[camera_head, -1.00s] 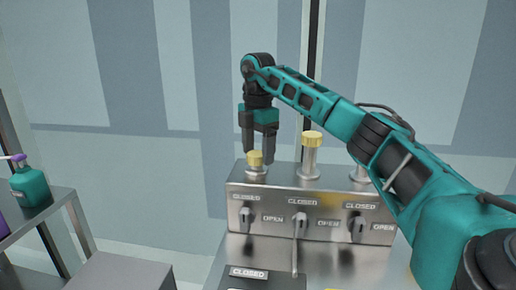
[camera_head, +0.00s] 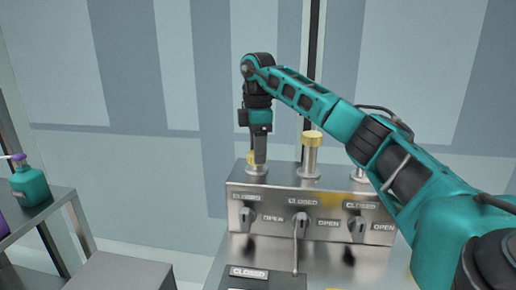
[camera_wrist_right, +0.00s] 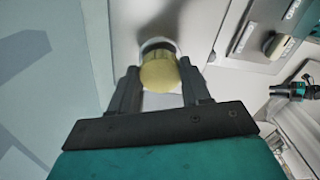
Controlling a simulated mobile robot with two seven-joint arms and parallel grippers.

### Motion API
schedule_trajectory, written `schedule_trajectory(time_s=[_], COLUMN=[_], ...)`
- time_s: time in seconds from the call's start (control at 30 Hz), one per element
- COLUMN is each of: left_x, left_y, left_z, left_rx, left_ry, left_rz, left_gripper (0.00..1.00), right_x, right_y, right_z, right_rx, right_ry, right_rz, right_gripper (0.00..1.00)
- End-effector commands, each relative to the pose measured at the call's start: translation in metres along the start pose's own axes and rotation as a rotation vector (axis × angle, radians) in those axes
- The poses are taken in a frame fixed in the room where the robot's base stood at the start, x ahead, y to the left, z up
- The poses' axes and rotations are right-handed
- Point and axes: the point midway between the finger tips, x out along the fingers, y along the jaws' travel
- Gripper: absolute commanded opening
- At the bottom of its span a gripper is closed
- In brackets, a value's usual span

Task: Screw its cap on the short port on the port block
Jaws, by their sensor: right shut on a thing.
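My right gripper (camera_head: 259,160) points straight down over that port and is shut on the cap. In the right wrist view the yellow cap (camera_wrist_right: 159,72) lies between the two dark fingertips of my right gripper (camera_wrist_right: 160,88). Whether its thread is engaged cannot be told. My left gripper is not in view.
A taller middle port with a yellow cap (camera_head: 312,139) stands close to the right of my gripper. A third port at the right is partly hidden by my right arm. A teal bottle (camera_head: 29,184) stands on a shelf at the left.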

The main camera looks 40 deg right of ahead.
Motion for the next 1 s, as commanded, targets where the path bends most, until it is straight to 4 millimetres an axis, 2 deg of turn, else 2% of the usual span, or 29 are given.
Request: schedule_trajectory(time_s=[0.4,0.53,0.77,0.8,1.0], left_x=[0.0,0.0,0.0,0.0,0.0], left_y=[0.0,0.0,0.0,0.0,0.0], left_z=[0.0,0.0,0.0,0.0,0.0], left_rx=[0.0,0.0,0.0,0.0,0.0], left_ry=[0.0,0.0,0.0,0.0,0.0], left_rz=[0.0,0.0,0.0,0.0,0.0], left_gripper=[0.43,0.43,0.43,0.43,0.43], right_x=[0.0009,0.0008,0.0005,0.0005,0.0004], right_y=[0.0,0.0003,0.0008,0.0008,0.0005], right_z=[0.0019,0.0022,0.0025,0.0025,0.0016], right_rx=[0.543,0.618,0.626,0.625,0.622], right_ry=[-0.005,-0.005,-0.004,-0.004,-0.002], right_rz=[-0.001,0.0,0.003,0.003,0.002], right_gripper=[0.25,0.25,0.25,0.51,0.7])
